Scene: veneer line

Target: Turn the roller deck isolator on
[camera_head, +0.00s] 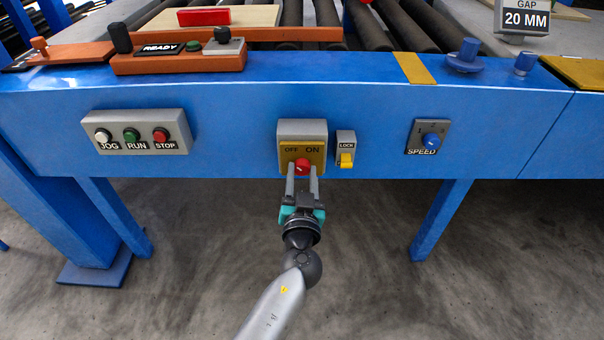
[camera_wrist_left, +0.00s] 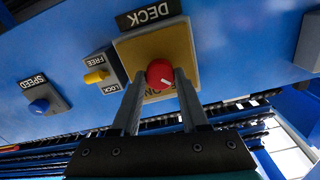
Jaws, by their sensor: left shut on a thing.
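The roller deck isolator (camera_head: 302,130) is a grey box with a yellow plate marked OFF on the left and ON on the right, on the blue front panel. Its red knob (camera_head: 302,166) sits low on the plate. My left gripper (camera_head: 302,182) comes from below and is shut on the knob. In the left wrist view, the picture is turned over; the red knob (camera_wrist_left: 160,74) sits between the fingertips (camera_wrist_left: 158,80), and its white mark points to the right and slightly down. The fingers hide part of the ON/OFF lettering there. My right gripper is not in view.
A LOCK switch with a yellow lever (camera_head: 346,159) sits close to the right of the isolator. The SPEED dial (camera_head: 430,139) is farther right. The JOG, RUN, STOP box (camera_head: 138,132) is to the left. The floor below the panel is clear between the blue legs.

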